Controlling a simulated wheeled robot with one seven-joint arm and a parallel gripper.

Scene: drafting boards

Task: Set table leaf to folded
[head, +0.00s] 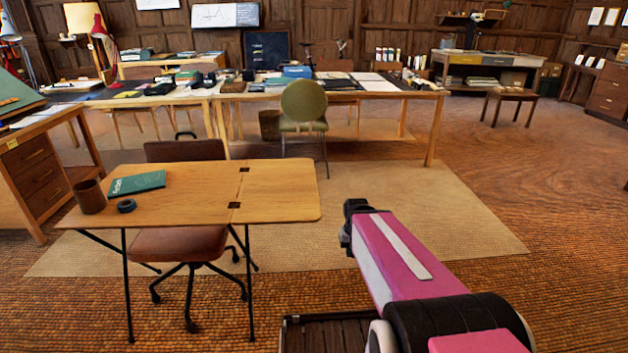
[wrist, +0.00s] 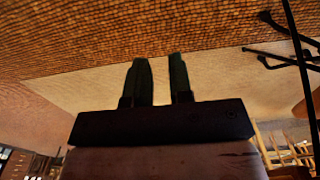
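The wooden table (head: 170,208) stands at the left on thin black legs. Its table leaf (head: 280,190) is the right-hand part, past a seam with two dark hinges (head: 235,205). The leaf lies out flat, level with the rest of the top. My gripper (wrist: 157,62) shows in the wrist view with its two dark fingers apart and nothing between them. It is above the floor and rug, touching nothing that I can see. In the head view my pink arm is to the right of the leaf, and its fingers are hidden.
A green book (head: 138,183), a brown cup (head: 90,196) and a black tape roll (head: 126,206) are on the table's left part. A brown swivel chair (head: 175,246) is under it. A green chair (head: 304,105) stands behind. The rug (head: 430,210) right of the leaf is clear.

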